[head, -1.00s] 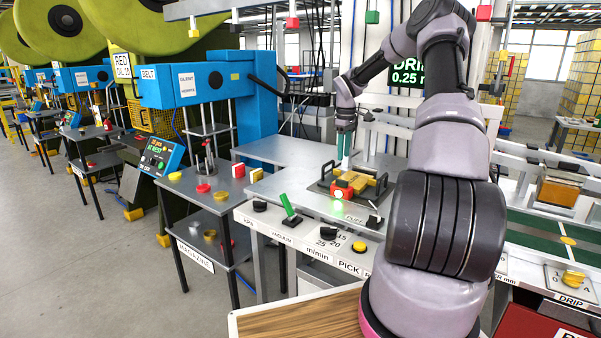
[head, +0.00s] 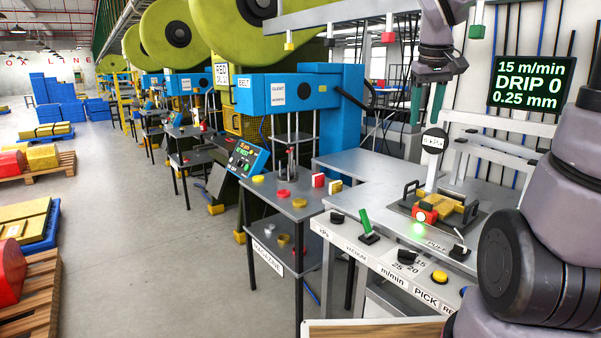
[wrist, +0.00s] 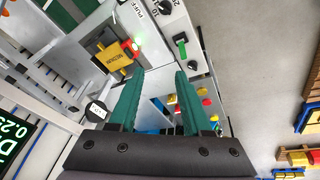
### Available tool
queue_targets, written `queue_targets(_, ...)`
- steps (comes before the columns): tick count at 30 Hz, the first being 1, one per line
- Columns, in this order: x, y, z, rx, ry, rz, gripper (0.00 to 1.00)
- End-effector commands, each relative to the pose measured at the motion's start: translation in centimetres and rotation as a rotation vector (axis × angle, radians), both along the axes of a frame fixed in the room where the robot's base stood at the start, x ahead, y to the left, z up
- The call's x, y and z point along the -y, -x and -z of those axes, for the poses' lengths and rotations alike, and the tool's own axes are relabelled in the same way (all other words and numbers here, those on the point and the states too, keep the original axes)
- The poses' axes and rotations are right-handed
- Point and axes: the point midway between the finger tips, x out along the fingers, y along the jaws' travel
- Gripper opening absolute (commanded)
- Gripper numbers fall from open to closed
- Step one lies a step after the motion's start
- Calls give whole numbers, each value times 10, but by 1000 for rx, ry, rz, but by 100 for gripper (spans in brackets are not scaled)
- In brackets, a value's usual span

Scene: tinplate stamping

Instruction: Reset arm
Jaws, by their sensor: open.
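My gripper (head: 427,103) hangs at the upper right of the head view, raised above the metal worktable. Its two teal fingers are apart and nothing is between them. They also show in the wrist view (wrist: 160,100), spread, with the control panel and table far below. My arm (head: 560,180) reaches in from the right side of the head view.
A yellow-and-black fixture with a red block (head: 425,213) and a glowing green light sits on the worktable (head: 360,165). The panel in front carries a green lever (head: 367,224) and knobs. A magazine stand (head: 263,190), blue press (head: 290,90) and display screen (head: 531,84) stand nearby.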

Motion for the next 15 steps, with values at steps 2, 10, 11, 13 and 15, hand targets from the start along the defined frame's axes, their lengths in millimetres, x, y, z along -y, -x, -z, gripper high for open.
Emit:
queue_targets(2,-10,31,-13,63,-49,60,49)
queue_targets(10,-32,118,-28,234,-297,251,49)
queue_targets(11,-34,125,-28,246,-322,265,49)
queue_targets(13,-37,137,-28,268,-375,293,49)
queue_targets(15,-39,146,-27,283,-415,313,49)
